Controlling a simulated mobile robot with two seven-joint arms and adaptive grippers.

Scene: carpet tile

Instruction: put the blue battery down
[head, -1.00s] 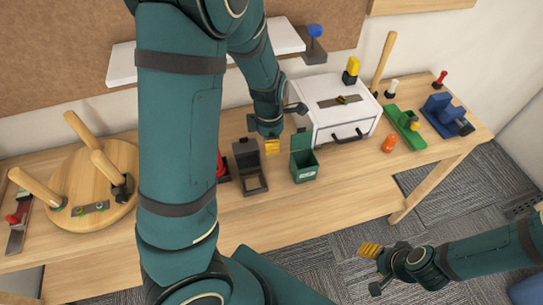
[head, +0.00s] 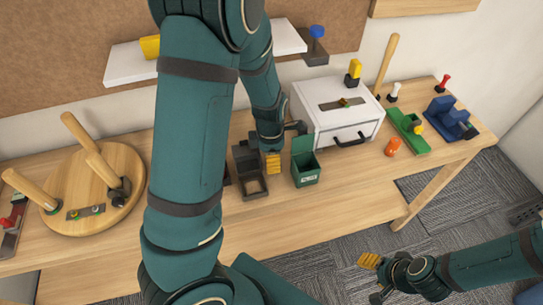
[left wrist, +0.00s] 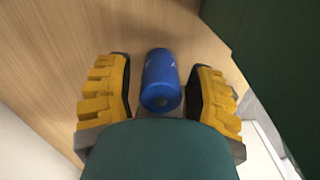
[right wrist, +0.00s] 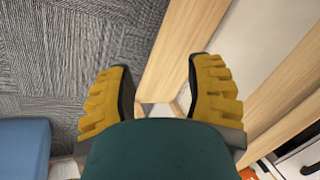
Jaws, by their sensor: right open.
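The blue battery (left wrist: 160,80) lies on the wooden tabletop in the left wrist view, between the two yellow fingers of my left gripper (left wrist: 158,72). The fingers stand apart with a gap on each side of the battery. In the head view my left gripper (head: 272,162) is low at the table, between a dark open box and a green bin, and the battery is hidden there. My right gripper (head: 370,261) is open and empty in front of the table, above the carpet. It also shows in the right wrist view (right wrist: 160,75).
The green bin (head: 306,176) stands close to the right of my left gripper and the dark box (head: 247,190) close to the left. A white drawer box (head: 338,125) is behind. Bare tabletop lies in front.

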